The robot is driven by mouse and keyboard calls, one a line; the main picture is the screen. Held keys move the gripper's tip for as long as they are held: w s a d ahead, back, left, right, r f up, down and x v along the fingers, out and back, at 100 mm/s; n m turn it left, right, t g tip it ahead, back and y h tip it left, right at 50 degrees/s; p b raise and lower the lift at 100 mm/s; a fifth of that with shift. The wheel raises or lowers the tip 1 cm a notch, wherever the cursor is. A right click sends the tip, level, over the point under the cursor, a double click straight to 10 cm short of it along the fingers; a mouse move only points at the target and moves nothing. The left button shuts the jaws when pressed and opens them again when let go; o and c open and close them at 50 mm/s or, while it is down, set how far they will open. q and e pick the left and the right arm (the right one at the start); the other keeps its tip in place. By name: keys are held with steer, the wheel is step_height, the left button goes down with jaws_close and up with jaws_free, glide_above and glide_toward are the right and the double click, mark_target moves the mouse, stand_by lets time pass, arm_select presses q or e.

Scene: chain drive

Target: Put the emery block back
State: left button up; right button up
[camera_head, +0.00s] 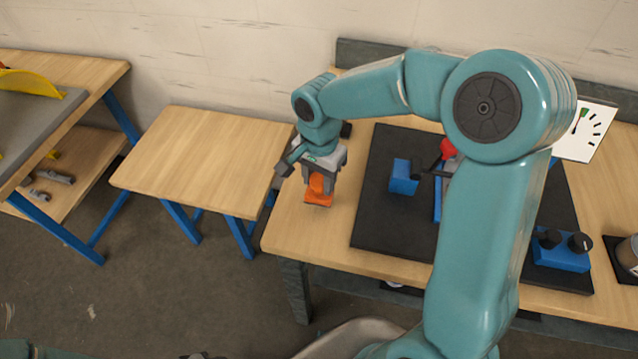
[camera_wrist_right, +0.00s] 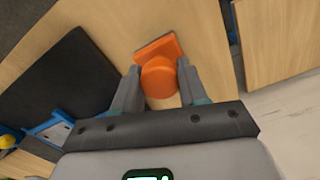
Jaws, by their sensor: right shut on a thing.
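The emery block appears as an orange block with a rounded orange grip (camera_head: 318,188) at the left end of the wooden workbench (camera_head: 290,232). My right gripper (camera_head: 318,176) points down over it and is shut on its grip. In the right wrist view the round orange grip (camera_wrist_right: 159,78) sits between the two fingers, with the flat orange base beyond it. The base is on or just above the bench top; I cannot tell which. My left gripper is not in view.
A black mat (camera_head: 372,215) with blue fixtures (camera_head: 403,177) and a red knob (camera_head: 448,149) lies right of the gripper. A lower wooden table (camera_head: 200,150) stands empty to the left.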

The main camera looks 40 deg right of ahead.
mark_target(314, 195)
step_height(314, 195, down, 2)
steer(key=shift+f, duration=0.15)
steer(key=shift+w+f, duration=0.15)
steer(key=shift+w, duration=0.05)
steer(key=shift+s, duration=0.1)
steer(key=shift+s+f+b, duration=0.1)
steer(key=shift+f+b, duration=0.05)
steer(key=shift+b, duration=0.15)
steer(key=o, duration=1.1)
steer(key=shift+w, duration=0.2)
steer(key=shift+s, duration=0.15)
